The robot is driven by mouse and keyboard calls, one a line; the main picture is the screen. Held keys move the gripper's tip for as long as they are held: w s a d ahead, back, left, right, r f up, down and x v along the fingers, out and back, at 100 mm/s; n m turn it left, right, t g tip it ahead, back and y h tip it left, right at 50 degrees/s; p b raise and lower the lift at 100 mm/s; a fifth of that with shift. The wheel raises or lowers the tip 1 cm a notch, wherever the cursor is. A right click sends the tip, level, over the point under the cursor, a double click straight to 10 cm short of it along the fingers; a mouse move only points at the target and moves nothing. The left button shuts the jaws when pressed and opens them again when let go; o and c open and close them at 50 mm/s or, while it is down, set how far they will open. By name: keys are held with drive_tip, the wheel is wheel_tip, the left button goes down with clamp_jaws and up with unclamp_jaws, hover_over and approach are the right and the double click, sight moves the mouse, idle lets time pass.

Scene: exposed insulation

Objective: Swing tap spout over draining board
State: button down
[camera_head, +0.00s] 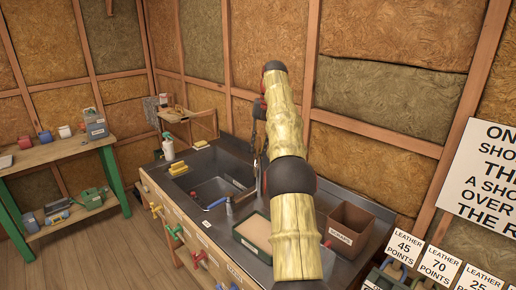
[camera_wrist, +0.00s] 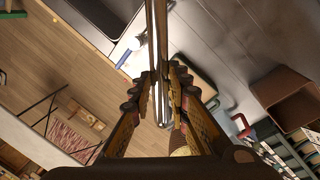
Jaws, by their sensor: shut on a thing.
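A thin metal tap spout (camera_wrist: 160,45) runs down the middle of the wrist view, between the two fingers. My gripper (camera_wrist: 163,88) is shut on it, with one finger on each side. In the head view my gripper (camera_head: 258,165) is small and partly hidden beside my arm, at the right side of the sink (camera_head: 213,187). The tap's base is hidden or too small to make out. The grey metal counter (camera_head: 195,157) surrounds the sink; I cannot tell exactly which part is the draining board. The sink's edge also shows at the top left of the wrist view (camera_wrist: 88,14).
A green-rimmed tray (camera_head: 256,234) and a brown scraps bin (camera_head: 348,228) stand right of the sink. A blue-handled tool (camera_head: 214,204) lies at the front edge. Yellow sponges (camera_head: 178,168) and a spray bottle (camera_head: 168,146) are at the left. Coloured handles line the counter's front.

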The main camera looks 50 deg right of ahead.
drive_tip(key=shift+r, duration=0.15)
drive_tip(key=c, duration=1.7)
unclamp_jaws()
drive_tip(key=shift+d, duration=0.1)
drive_tip(key=p, duration=0.3)
drive_tip(key=shift+w+a+r+p, duration=0.2)
drive_tip(key=shift+a+p, duration=0.05)
drive_tip(key=shift+p, duration=0.1)
